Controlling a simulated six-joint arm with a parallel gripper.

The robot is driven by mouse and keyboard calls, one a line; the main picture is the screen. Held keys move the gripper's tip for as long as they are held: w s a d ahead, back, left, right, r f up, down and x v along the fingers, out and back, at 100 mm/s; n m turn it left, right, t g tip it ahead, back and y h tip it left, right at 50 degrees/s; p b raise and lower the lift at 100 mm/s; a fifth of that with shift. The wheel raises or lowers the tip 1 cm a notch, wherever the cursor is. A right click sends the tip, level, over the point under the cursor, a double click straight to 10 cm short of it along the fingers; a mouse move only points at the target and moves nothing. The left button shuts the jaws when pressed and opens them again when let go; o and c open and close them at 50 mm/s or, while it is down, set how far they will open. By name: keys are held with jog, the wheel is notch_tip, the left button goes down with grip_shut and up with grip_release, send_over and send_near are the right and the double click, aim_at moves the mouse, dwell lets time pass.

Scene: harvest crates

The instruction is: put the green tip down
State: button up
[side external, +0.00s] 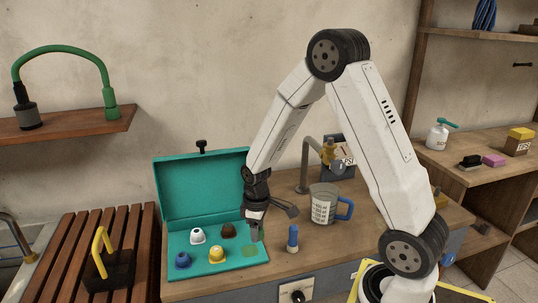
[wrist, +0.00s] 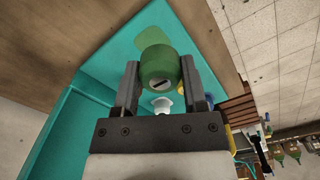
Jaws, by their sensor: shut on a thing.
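In the wrist view the green tip (wrist: 159,64) sits between the two fingers of my gripper (wrist: 159,80), which is shut on it. In the side external view my gripper (side external: 254,225) points down over the front right of the open teal case (side external: 160,215); the tip is hard to make out there. A green round spot (side external: 249,252) lies on the case floor just below the gripper. It also shows beyond the tip in the wrist view (wrist: 147,40). The tip appears held above the floor, apart from it.
In the case stand a white tip (side external: 197,236), a brown tip (side external: 228,231), a blue tip (side external: 183,261) and a yellow tip (side external: 217,255). A blue marker-like object (side external: 292,238) and a measuring jug (side external: 322,205) stand to the right. The raised lid (side external: 200,185) is behind.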

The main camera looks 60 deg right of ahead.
aim_at(250, 250)
jog(key=shift+w+d+f, duration=0.15)
jog(key=shift+w+f, duration=0.55)
jog(key=shift+f, duration=0.15)
jog(key=shift+w+d+f, duration=0.15)
jog(key=shift+w+f, duration=0.55)
jog(key=shift+f, duration=0.1)
jog(key=shift+w+f, duration=0.2)
jog(key=shift+f, duration=1.65)
jog(key=shift+f, duration=0.15)
jog(key=o, duration=0.9)
jog(key=shift+r, duration=0.2)
jog(key=shift+r, duration=6)
